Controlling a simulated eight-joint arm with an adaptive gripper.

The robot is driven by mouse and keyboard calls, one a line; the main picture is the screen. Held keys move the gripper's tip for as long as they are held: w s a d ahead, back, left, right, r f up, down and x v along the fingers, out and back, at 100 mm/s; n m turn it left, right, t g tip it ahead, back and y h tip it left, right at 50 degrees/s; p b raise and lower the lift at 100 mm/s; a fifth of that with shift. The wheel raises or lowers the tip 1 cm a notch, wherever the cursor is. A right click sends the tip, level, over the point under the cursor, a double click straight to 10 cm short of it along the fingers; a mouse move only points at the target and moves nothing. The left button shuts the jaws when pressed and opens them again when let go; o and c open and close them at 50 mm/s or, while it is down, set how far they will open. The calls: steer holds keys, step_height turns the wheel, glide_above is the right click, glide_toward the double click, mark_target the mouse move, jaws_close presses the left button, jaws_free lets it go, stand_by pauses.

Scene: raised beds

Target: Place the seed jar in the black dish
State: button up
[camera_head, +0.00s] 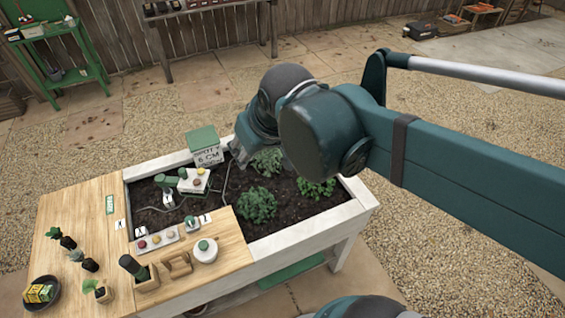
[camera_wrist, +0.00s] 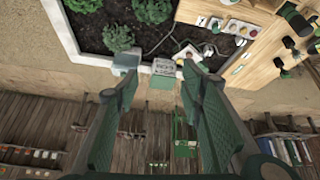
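The black dish (camera_head: 31,301) is at the near left corner of the wooden bench top, with yellow and green packets in it. A round white jar with a green lid (camera_head: 204,251) stands at the right part of the bench top. A smaller green-topped jar (camera_head: 191,222) is just behind it; I cannot tell surely which is the seed jar. My gripper (camera_head: 240,157) is high over the back of the soil bed, well away from both jars and the dish. In the wrist view my gripper (camera_wrist: 157,63) has its fingers wide apart with nothing between them.
Leafy plants (camera_head: 257,205) grow in the soil bed inside a white frame (camera_head: 305,234). A green-lidded box (camera_head: 205,146) stands at the bed's back edge.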

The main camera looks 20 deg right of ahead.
steer(key=s+d+f+m+t, duration=0.1)
steer(key=s+d+f+m, duration=0.1)
steer(key=s+d, duration=0.3)
steer(key=shift+s+d+f+h, duration=0.15)
steer(key=shift+d+f+h, duration=0.25)
